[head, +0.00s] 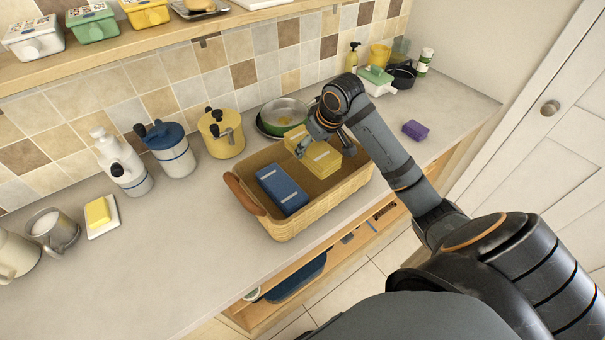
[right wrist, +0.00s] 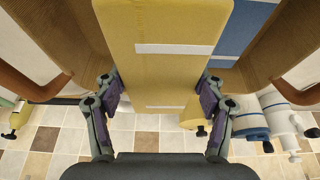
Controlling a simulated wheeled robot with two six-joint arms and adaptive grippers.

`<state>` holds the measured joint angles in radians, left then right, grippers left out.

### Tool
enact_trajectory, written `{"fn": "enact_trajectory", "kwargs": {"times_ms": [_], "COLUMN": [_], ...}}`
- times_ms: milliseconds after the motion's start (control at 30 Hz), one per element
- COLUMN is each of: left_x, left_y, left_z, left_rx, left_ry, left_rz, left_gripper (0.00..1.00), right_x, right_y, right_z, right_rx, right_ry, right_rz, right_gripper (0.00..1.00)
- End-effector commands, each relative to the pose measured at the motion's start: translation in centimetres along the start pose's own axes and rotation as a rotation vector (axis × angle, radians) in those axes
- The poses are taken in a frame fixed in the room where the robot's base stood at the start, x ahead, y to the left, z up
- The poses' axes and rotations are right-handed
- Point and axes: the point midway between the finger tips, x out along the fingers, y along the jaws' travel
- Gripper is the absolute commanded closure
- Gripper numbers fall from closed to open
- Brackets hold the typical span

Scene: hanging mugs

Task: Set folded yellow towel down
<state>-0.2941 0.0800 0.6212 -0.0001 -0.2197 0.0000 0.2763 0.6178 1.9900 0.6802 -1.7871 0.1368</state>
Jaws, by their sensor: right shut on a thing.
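The folded yellow towel (head: 322,162) is in the woven basket (head: 318,214) on the counter, on its right side. My right gripper (head: 327,142) reaches down over the basket and is shut on this towel. In the right wrist view the yellow towel (right wrist: 168,75), with white bands, fills the space between the two fingers. A folded blue towel (head: 282,188) lies in the left part of the basket; it also shows in the right wrist view (right wrist: 238,28). Whether the yellow towel rests on the basket floor is hidden. My left gripper is out of view.
A pan (head: 284,112) and a yellow canister (head: 221,134) stand behind the basket. A blue-lidded jar (head: 170,152) and a white bottle (head: 124,166) stand to its left. A purple block (head: 415,130) lies to the right. The counter's front left is clear.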

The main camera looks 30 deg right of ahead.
Motion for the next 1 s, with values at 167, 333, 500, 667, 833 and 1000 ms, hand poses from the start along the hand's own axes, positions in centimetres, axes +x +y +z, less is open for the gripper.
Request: {"fn": "enact_trajectory", "kwargs": {"times_ms": [167,333,500,667,833,1000], "left_x": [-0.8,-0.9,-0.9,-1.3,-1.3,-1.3], "left_y": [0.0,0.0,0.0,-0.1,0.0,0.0], "left_z": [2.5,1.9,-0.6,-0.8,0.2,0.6], "left_rx": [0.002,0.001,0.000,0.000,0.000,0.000], "left_ry": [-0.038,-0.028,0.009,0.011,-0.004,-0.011], "left_rz": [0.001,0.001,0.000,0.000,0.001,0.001], "left_gripper": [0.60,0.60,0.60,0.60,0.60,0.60], "right_x": [3.5,5.1,5.8,8.2,8.6,8.8], "right_y": [-0.1,0.0,-0.1,-0.1,0.0,0.0], "right_z": [1.6,2.1,2.5,3.5,3.6,3.7], "right_rx": [0.003,0.001,0.001,0.002,-0.001,0.000], "right_ry": [-0.006,-0.001,-0.003,-0.004,-0.001,-0.001], "right_rz": [-0.003,0.000,-0.002,-0.002,0.001,0.000], "right_gripper": [0.63,0.63,0.63,0.63,0.63,0.63]}}
